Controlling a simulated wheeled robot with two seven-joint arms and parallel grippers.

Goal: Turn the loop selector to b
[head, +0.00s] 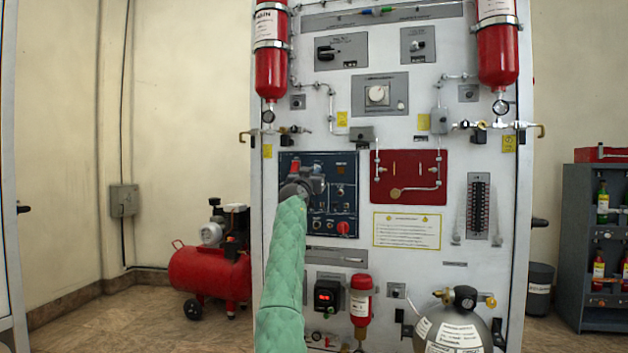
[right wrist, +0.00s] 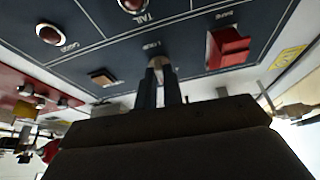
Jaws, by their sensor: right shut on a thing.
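The dark blue control panel (head: 343,200) is on the left half of the white upright board. My right gripper (head: 318,184), at the end of the green-sleeved arm, is at this panel and covers part of its upper left. In the right wrist view, the gripper's two fingers (right wrist: 160,84) are closed on a small pale knob, which appears to be the loop selector (right wrist: 161,64). The knob's sides are hidden between the fingers. Its marking is too small and blurred to read, so I cannot tell its setting. My left gripper is not in view.
A red guarded switch (right wrist: 229,46) is close to the fingers in the right wrist view, with round red lamps (right wrist: 132,4) on the panel too. A red panel (head: 408,177) is to the right. A grey cylinder (head: 452,328) stands low at the front right.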

